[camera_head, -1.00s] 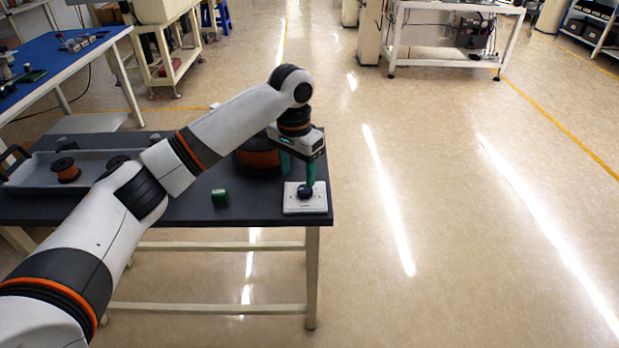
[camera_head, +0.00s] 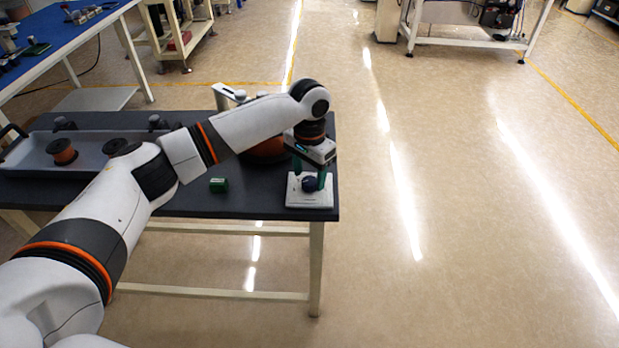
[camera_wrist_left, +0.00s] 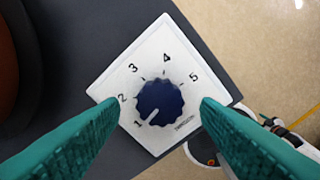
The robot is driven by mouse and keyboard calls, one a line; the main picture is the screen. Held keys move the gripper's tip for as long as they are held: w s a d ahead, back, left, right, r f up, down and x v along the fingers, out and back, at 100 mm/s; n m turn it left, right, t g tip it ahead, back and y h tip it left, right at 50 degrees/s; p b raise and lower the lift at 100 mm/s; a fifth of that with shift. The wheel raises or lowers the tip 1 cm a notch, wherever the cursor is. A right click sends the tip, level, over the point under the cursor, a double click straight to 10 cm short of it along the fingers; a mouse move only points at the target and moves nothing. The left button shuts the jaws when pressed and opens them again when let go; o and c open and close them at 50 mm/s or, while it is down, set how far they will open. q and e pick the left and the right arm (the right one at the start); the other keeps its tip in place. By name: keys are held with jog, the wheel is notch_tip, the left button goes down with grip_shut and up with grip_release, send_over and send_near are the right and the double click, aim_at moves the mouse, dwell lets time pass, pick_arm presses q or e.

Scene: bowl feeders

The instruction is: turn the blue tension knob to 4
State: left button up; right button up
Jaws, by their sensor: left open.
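The blue tension knob (camera_wrist_left: 160,99) is a dark, ribbed dial on a white square plate (camera_wrist_left: 151,49) marked 1 to 5. Its white pointer line aims at the lower left, close to the 1. In the head view the knob (camera_head: 311,185) sits on the plate (camera_head: 309,201) at the table's right end. My left gripper (camera_head: 310,176) is above the plate, pointing down, with its green fingers on either side of the knob. In the left wrist view the open fingers (camera_wrist_left: 160,104) show a gap on both sides of the knob.
The dark table (camera_head: 258,196) ends just right of the plate. A green block (camera_head: 219,185) lies left of the plate. A grey tray (camera_head: 92,147) with spools is at the left. Open floor lies to the right.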

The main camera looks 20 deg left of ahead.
pick_arm(q)
jog(key=shift+f, duration=1)
pick_arm(e)
jog(key=shift+w, duration=0.5)
